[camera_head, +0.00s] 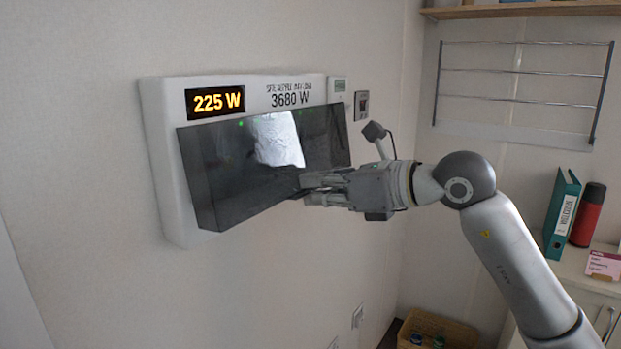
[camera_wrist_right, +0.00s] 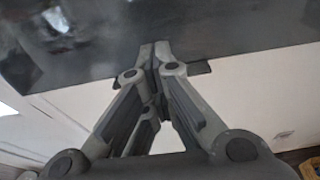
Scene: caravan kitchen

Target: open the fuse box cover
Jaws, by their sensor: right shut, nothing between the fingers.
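The fuse box (camera_head: 162,150) is a white panel on the wall, with an orange "225 W" display and "3680 W" lettering at its top. Its dark, glossy, see-through cover (camera_head: 225,170) stands out from the panel and looks closed, though I cannot be sure. My right gripper (camera_head: 303,188) is at the cover's lower right edge. In the right wrist view my right gripper (camera_wrist_right: 155,50) is shut and empty, its fingertips at the lower edge of the dark cover (camera_wrist_right: 220,28), by a small dark tab (camera_wrist_right: 200,68). Whether they touch is unclear. My left gripper is out of view.
A small control panel (camera_head: 338,88) and a switch (camera_head: 361,105) are on the wall right of the fuse box. A wire rack (camera_head: 520,72), a green binder (camera_head: 563,215) and a red flask (camera_head: 587,215) are at right. A basket (camera_head: 455,330) is below. The wall left is clear.

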